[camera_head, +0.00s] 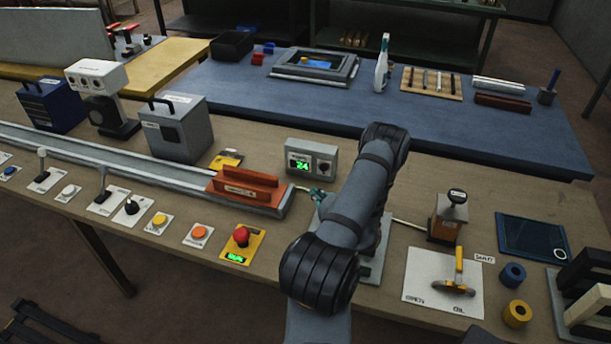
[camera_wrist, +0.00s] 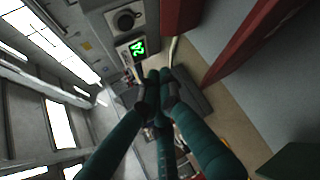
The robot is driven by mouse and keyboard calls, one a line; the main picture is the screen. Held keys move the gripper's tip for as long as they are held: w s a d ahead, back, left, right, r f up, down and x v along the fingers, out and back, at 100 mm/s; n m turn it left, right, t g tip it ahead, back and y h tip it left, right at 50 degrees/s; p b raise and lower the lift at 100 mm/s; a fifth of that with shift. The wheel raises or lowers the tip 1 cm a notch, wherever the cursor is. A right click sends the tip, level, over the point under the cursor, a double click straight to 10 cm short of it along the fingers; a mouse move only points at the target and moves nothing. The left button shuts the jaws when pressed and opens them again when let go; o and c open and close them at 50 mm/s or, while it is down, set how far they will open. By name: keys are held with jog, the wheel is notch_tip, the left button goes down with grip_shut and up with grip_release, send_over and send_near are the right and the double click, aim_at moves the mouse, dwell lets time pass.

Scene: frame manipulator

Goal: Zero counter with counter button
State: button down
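The counter (camera_head: 312,159) is a light grey box standing on the wooden bench, left of my arm in the head view. Its green display reads 24, and a dark round knob or button (camera_head: 325,167) sits right of the display. In the wrist view the counter's lit display (camera_wrist: 137,48) and round button (camera_wrist: 125,20) appear turned sideways, beyond the fingertips.
A reddish-brown block (camera_head: 245,188) on a rail lies left of the gripper. A red mushroom button (camera_head: 241,235) and several other controls line the front edge. A blue table (camera_head: 220,85) is behind.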

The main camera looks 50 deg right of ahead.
aim_at(323, 168)
jog(key=shift+w+a+f, duration=0.2)
jog(key=shift+w+f, duration=0.2)
jog(key=shift+r, duration=0.1)
jog(key=shift+s+d, duration=0.1)
jog(key=shift+s, duration=0.1)
jog(key=w+d, duration=0.1)
jog(key=d, duration=0.1)
jog(key=w+d, duration=0.1)
jog(key=d, duration=0.1)
jog(key=d+b, duration=0.1)
jog(key=d, duration=0.1)
jog(key=shift+w+d, duration=0.25)
jog(key=shift+w, duration=0.15)
jog(key=shift+w+d, duration=0.3)
jog(key=shift+d, duration=0.5)
jog(key=shift+w+d, duration=0.1)
dwell(0.4)
jog(key=shift+w+d+b, duration=0.1)
jog(key=shift+d+b, duration=0.15)
jog(key=shift+b, duration=0.05)
